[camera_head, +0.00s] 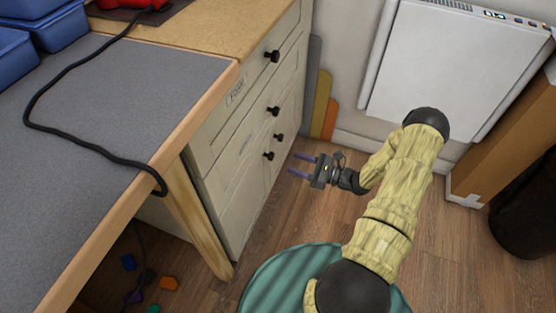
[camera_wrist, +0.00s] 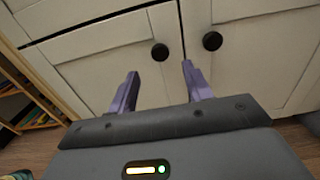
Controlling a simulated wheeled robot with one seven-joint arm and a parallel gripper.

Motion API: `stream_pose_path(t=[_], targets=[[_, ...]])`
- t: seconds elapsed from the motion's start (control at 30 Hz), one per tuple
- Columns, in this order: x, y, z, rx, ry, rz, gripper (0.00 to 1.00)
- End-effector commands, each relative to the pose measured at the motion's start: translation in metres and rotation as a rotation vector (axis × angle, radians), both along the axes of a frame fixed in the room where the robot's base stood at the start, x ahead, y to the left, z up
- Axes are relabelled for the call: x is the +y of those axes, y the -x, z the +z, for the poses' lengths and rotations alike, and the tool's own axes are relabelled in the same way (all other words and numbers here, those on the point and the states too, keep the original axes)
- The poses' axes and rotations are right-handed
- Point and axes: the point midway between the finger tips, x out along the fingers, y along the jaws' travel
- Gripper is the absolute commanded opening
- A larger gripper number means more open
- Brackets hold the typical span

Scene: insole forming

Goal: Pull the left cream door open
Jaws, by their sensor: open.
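The left cream door (camera_wrist: 108,62) fills the left of the wrist view and has a round black knob (camera_wrist: 160,52) near its inner edge. It looks shut. In the head view this door (camera_head: 240,203) is low on the cream cabinet, with its knob (camera_head: 268,156). My gripper (camera_wrist: 158,72) is open and empty, with its two purple fingers pointing at the doors. In the wrist view, the knob appears between and beyond the fingertips, and no contact shows. In the head view my gripper (camera_head: 291,164) is just right of the cabinet front, apart from it.
The right door (camera_wrist: 255,55) with its black knob (camera_wrist: 212,41) is close beside the left one. Drawers (camera_head: 240,90) are above. A grey-topped workbench (camera_head: 120,95) stands at the left with a dangling black cable. A green round surface (camera_head: 275,285) is below my arm.

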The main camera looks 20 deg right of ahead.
Motion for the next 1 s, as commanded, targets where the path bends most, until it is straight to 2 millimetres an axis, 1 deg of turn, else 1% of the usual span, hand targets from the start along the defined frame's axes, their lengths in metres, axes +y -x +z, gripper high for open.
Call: stream_pose_path(t=[0.03,0.2,0.4,0.53,0.77,0.8,0.87,0.9,0.97,1.0], targets=[[0.009,-0.005,-0.002,0.0,0.0,0.003,0.5],[0.033,-0.023,-0.002,-0.001,0.0,0.003,0.5],[0.054,-0.039,-0.002,0.0,0.001,0.002,0.5],[0.06,-0.043,0.0,-0.001,0.001,0.0,0.5],[0.06,-0.043,0.0,0.0,0.0,0.0,0.5],[0.06,-0.043,0.0,0.0,0.0,0.0,0.46],[0.06,-0.043,0.0,0.0,0.0,0.0,0.34],[0.06,-0.043,0.0,0.0,0.0,0.0,0.26],[0.06,-0.043,0.0,0.0,0.0,0.0,0.15],[0.06,-0.043,0.0,0.0,0.0,0.0,0.07]])
